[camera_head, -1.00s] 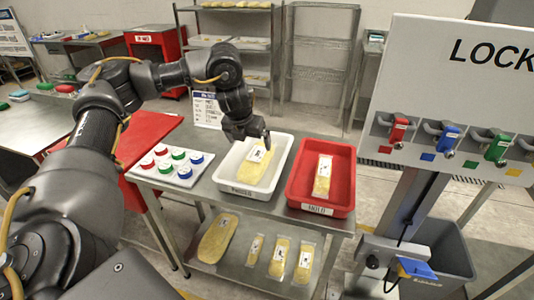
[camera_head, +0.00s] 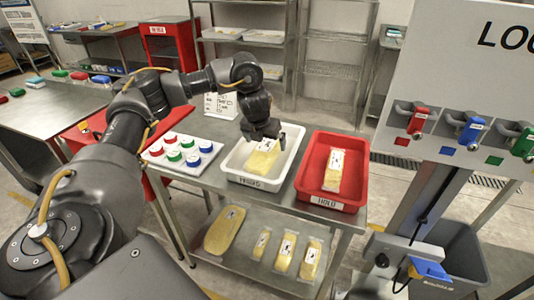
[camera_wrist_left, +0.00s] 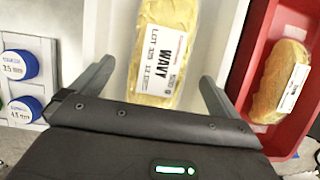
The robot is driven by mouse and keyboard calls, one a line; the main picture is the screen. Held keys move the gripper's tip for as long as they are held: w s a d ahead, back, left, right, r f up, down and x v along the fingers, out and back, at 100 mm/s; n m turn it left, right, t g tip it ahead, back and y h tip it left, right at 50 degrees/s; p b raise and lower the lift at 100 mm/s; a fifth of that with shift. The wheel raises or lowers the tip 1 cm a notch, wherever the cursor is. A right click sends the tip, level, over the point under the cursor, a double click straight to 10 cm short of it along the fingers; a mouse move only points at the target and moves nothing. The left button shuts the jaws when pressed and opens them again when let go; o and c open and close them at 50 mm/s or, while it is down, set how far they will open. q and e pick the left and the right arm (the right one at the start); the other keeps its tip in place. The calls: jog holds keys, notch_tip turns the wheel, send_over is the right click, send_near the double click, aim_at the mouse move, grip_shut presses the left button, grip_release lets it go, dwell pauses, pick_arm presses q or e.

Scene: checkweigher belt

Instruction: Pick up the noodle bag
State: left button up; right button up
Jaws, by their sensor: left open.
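A yellow noodle bag (camera_head: 262,160) with a white label lies in the white tray (camera_head: 236,175) on the steel table. In the left wrist view the noodle bag (camera_wrist_left: 157,55) carries a label reading "WAVY". My left gripper (camera_head: 266,136) is over the white tray, above the bag, and hides part of it. In the left wrist view my left gripper (camera_wrist_left: 143,93) has its two fingers apart, with the near end of the bag between them in the picture. Whether they touch it cannot be told. My right gripper is not in view.
A red tray (camera_head: 355,188) marked "HOLD" with another bag (camera_head: 333,170) stands right of the white tray. Colored knobs on a white board (camera_head: 180,151) stand left. Several bags lie on the lower shelf (camera_head: 260,270). A lockout panel (camera_head: 450,70) stands at right.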

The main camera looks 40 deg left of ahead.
aim_at(266, 145)
pick_arm(q)
jog(key=x, duration=0.3)
jog(key=shift+p, duration=0.3)
jog(key=shift+w+a+f, duration=0.1)
jog(key=shift+f, duration=0.35)
jog(key=c, duration=1.3)
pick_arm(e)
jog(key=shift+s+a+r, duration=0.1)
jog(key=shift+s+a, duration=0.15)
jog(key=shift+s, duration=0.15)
